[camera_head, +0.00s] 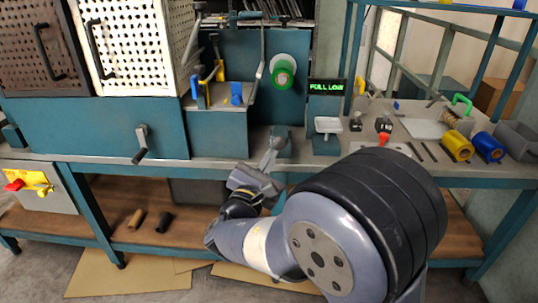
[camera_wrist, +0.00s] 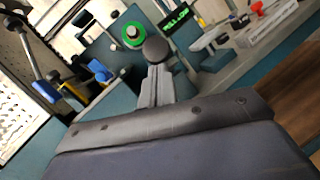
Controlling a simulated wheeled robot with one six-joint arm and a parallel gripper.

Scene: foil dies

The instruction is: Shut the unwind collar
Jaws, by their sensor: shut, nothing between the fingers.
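In the head view, a green ring (camera_head: 283,72) with a pale disc behind it sits on the front of the teal machine. It also shows in the wrist view as a green ring (camera_wrist: 133,36) with a dark centre. I cannot tell which part here is the unwind collar, or whether it is open. My gripper (camera_head: 271,152) is shut and empty, below the ring and in front of the bench edge. In the wrist view its closed fingers (camera_wrist: 156,84) point up towards the ring. A dark round knob (camera_wrist: 155,50) shows at their tips; contact is unclear.
A lit sign (camera_head: 326,87) stands right of the ring. A crank handle (camera_head: 141,143) sticks out at left, and blue and yellow levers (camera_head: 215,92) stand nearby. Yellow and blue rolls (camera_head: 457,146) and small tools lie on the right bench. A grey block (camera_head: 280,140) is near my gripper.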

